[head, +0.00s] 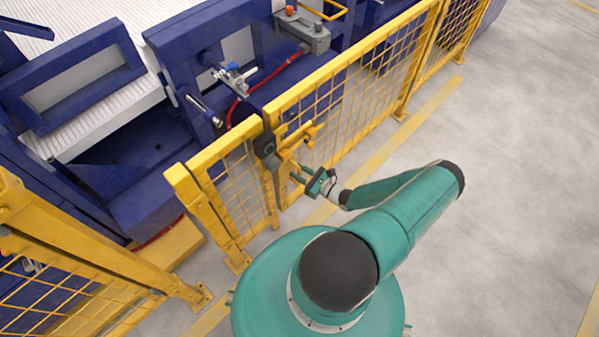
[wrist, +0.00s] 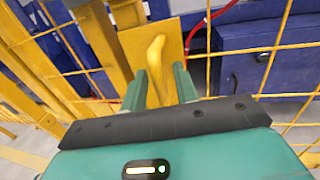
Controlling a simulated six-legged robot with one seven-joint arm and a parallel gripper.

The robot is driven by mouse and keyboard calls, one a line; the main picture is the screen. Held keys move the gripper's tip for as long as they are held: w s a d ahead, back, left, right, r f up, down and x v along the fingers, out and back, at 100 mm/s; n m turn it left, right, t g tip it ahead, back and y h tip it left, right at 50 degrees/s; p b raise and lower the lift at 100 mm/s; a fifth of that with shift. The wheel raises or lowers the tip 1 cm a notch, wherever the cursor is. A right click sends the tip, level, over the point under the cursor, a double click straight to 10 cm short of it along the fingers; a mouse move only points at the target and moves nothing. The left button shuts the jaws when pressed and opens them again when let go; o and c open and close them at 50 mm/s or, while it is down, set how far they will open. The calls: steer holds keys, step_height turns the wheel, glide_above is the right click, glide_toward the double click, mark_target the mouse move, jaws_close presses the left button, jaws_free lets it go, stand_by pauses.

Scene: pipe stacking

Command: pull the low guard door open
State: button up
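The low guard door (head: 345,98) is a yellow mesh panel in the fence in the head view, and it looks shut. Its yellow handle (head: 308,134) stands on a plate near the panel's left end, beside a dark latch box (head: 266,146). My gripper (head: 298,174) is in front of this plate, at the near side of the fence. In the wrist view the handle (wrist: 156,62) rises between the two green fingers of my gripper (wrist: 162,85). The fingers are apart, with a gap beside the handle. The handle's lower end is hidden behind my gripper body.
A shorter yellow mesh panel (head: 228,185) stands left of the latch box. Another yellow fence section (head: 65,260) is at the lower left. Blue machinery (head: 190,45) with a red hose (head: 240,105) lies behind the fence. The grey floor (head: 505,170) at right is clear.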

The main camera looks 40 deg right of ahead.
steer(key=shift+w, duration=0.1)
jaws_close()
